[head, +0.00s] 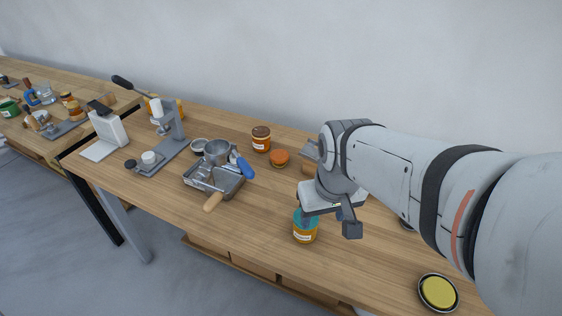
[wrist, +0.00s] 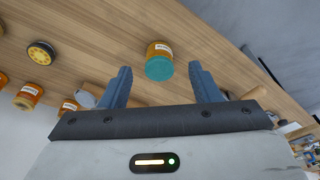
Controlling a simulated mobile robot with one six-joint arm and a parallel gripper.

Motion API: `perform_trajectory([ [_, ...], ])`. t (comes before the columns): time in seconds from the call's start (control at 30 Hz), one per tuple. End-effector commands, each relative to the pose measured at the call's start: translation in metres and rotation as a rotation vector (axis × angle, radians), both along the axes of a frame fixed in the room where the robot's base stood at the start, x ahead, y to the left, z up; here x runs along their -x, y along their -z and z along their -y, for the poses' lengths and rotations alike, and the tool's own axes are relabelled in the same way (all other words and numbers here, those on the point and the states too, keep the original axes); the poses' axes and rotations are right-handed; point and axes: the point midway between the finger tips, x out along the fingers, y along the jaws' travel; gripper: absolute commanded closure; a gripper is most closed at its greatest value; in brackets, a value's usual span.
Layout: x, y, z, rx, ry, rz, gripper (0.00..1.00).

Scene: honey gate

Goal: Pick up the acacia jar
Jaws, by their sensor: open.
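I cannot read which jar is labelled acacia. An amber jar with a teal lid (head: 304,230) and a white label stands upright near the table's front edge. It also shows in the wrist view (wrist: 159,62), between and beyond the two fingertips. My gripper (wrist: 160,70) is open, with nothing held. In the head view my gripper (head: 328,212) is close to the teal-lidded jar, just above and to its right. A brown-lidded amber jar (head: 261,139) and a jar with an orange lid (head: 280,158) stand farther back.
A metal tray (head: 216,184) with tools and a sieve lies to the left. A round tin with yellow contents (head: 438,291) is at the front right. A grey stand (head: 170,138) and white scale-like device (head: 108,132) are at the far left.

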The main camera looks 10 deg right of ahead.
Motion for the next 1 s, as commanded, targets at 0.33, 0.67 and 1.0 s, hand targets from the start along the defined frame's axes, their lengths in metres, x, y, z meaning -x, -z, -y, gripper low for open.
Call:
perform_trajectory([
  [0.33,-0.085,0.070,0.004,0.019,-0.134,-0.148,0.15],
  [0.67,-0.118,0.115,0.002,0.023,-0.202,-0.204,0.12],
  [1.0,-0.120,0.153,0.005,0.022,-0.202,-0.207,0.12],
])
